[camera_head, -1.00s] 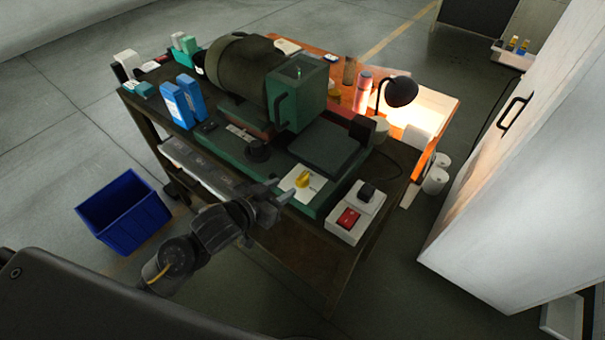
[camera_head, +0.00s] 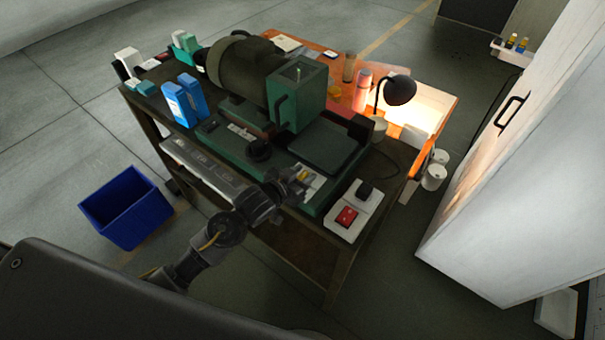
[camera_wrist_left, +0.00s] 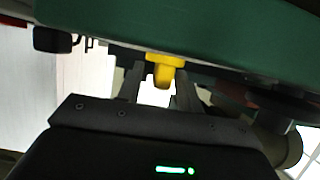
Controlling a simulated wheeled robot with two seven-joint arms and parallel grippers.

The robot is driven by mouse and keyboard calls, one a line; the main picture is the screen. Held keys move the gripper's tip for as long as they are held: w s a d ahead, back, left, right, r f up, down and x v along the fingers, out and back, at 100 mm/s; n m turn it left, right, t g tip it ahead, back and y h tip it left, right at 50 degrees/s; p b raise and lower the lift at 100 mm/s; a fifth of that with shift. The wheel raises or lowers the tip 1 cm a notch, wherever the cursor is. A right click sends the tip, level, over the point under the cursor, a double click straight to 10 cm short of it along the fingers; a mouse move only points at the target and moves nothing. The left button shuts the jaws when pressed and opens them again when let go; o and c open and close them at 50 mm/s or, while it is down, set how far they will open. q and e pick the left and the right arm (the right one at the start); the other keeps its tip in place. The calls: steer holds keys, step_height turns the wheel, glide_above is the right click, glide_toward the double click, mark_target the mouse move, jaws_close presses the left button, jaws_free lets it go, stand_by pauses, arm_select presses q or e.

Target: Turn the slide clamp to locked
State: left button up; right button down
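The yellow slide clamp knob (camera_head: 304,174) sits on a pale plate (camera_head: 312,183) at the front corner of the green machine (camera_head: 325,147). My left gripper (camera_head: 297,184) is right at the knob and partly covers it and the plate. In the left wrist view the yellow knob (camera_wrist_left: 165,72) shows between the tips of my left gripper (camera_wrist_left: 160,88). The two fingers are apart, with a bright gap between them, and I see no clear contact with the knob. Which position the clamp is in cannot be told. My right gripper is not in view.
A white box with a red switch (camera_head: 346,216) and a black knob stands right of the clamp. A black knob (camera_head: 258,149) is on the machine to the left. A desk lamp (camera_head: 398,91) stands behind. A blue bin (camera_head: 125,208) is on the floor.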

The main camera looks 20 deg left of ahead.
arm_select(q)
jaws_close()
